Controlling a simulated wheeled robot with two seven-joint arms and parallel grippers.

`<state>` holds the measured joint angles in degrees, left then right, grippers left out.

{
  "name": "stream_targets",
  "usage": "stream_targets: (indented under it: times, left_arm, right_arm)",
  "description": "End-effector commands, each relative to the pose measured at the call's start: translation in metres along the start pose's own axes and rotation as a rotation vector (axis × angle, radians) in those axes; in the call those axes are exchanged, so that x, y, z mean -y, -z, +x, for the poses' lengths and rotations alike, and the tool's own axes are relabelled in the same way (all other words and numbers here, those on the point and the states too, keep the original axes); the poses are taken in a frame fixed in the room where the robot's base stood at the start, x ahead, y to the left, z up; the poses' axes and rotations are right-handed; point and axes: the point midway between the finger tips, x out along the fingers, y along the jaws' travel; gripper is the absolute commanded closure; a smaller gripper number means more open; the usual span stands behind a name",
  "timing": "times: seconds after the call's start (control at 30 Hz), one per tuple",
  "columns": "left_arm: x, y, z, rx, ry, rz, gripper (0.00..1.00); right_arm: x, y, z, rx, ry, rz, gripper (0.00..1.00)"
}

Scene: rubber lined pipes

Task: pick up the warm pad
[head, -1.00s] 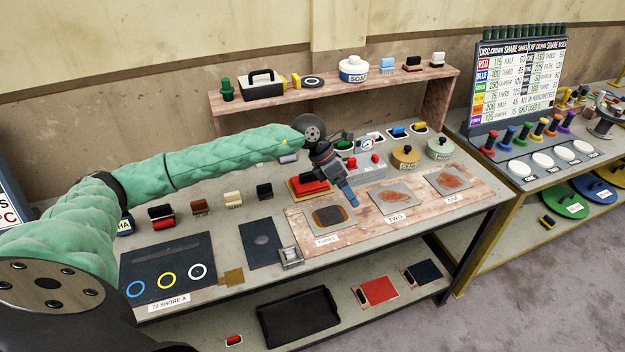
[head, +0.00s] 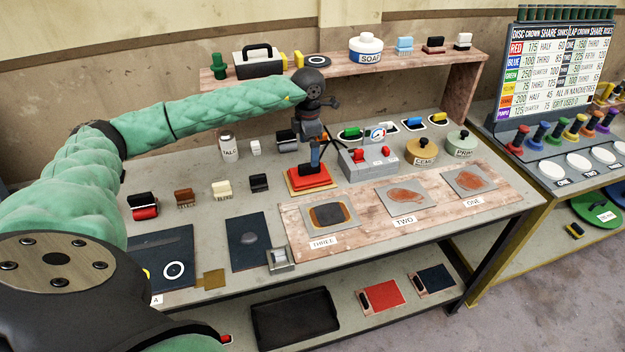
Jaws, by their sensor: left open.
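A red pad (head: 309,176), which looks like the warm pad, sits on a flat yellow-and-orange base at the middle back of the table. My left gripper (head: 316,166) points straight down right above it, with its blue fingertip part over the pad's upper middle. The gripper is open, and I cannot tell whether it touches the pad. Part of the pad's back is hidden behind the gripper. My right gripper is not in view.
A grey box with red knobs and a dial (head: 368,162) stands close to the right of the pad. A wooden board (head: 358,235) with grey patched plates lies in front. Small brushes and a talc bottle (head: 228,147) stand to the left. A wooden shelf (head: 340,72) runs behind.

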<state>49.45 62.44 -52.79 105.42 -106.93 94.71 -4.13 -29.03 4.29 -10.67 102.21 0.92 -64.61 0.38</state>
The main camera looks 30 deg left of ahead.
Motion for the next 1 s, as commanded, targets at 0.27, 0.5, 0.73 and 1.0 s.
stream_targets:
  times: [0.27, 0.5, 0.73, 1.0]
  left_arm:
    - [0.000, 0.000, 0.020, 0.001, 0.000, 0.000, 0.00]
    - [0.000, -0.001, 0.030, 0.001, 0.001, -0.001, 0.00]
    - [0.000, -0.001, 0.046, 0.002, 0.001, 0.000, 0.00]
    - [-0.001, -0.002, 0.059, 0.000, 0.001, -0.001, 0.00]
  right_arm:
    - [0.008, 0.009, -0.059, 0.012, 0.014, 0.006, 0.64]
    - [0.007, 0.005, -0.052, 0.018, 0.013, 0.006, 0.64]
    - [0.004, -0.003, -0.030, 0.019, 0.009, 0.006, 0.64]
    - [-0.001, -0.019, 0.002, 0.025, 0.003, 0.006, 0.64]
